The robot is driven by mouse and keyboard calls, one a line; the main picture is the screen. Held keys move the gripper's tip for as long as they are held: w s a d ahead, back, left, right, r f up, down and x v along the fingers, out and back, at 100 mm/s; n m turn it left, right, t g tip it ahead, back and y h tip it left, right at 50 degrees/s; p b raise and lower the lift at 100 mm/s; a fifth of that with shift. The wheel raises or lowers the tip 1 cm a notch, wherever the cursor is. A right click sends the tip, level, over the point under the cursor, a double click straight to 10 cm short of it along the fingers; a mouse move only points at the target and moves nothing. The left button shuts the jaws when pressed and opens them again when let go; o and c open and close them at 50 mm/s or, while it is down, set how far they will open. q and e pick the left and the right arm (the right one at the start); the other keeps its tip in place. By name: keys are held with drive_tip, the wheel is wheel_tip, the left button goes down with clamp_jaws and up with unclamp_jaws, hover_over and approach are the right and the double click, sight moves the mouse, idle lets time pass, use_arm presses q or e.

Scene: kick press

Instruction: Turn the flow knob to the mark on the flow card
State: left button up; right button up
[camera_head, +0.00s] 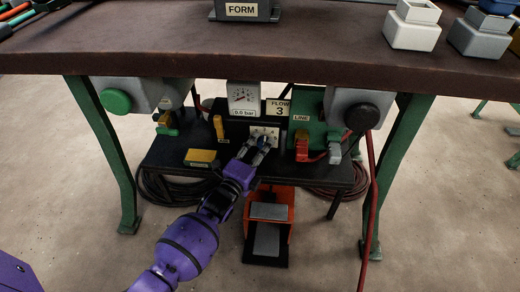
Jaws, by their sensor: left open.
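The flow card (278,108), a small light sign reading FLOW 3, stands at the back of the low shelf, just above a white dial plate (257,131) on a dark box. My left gripper (264,142) is in front of this plate, its fingers open at the place of the flow knob. The knob is mostly hidden by the fingers, so its pointer cannot be read. I cannot tell whether the fingers touch it. My right gripper is not in view.
A pressure gauge (243,97) reading 0.0 bar stands left of the card. A green LINE unit (308,128) with a red lever is to the right. The brown tabletop (300,52) overhangs the shelf (175,153). An orange pedal (269,215) is on the floor below.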

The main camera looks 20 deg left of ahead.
use_arm(q)
drive_tip(key=c, duration=1)
drive_tip(key=shift+s+f+n, duration=0.1)
drive_tip(key=shift+f+n, duration=0.15)
drive_tip(key=shift+n, duration=0.15)
drive_tip(key=shift+d+n+t+b, duration=0.1)
drive_tip(key=shift+n+t+b, duration=0.3)
drive_tip(key=shift+n+b, duration=0.35)
drive_tip(key=o, duration=1)
drive_tip(key=shift+f, duration=0.1)
drive_tip(key=shift+r, duration=0.2)
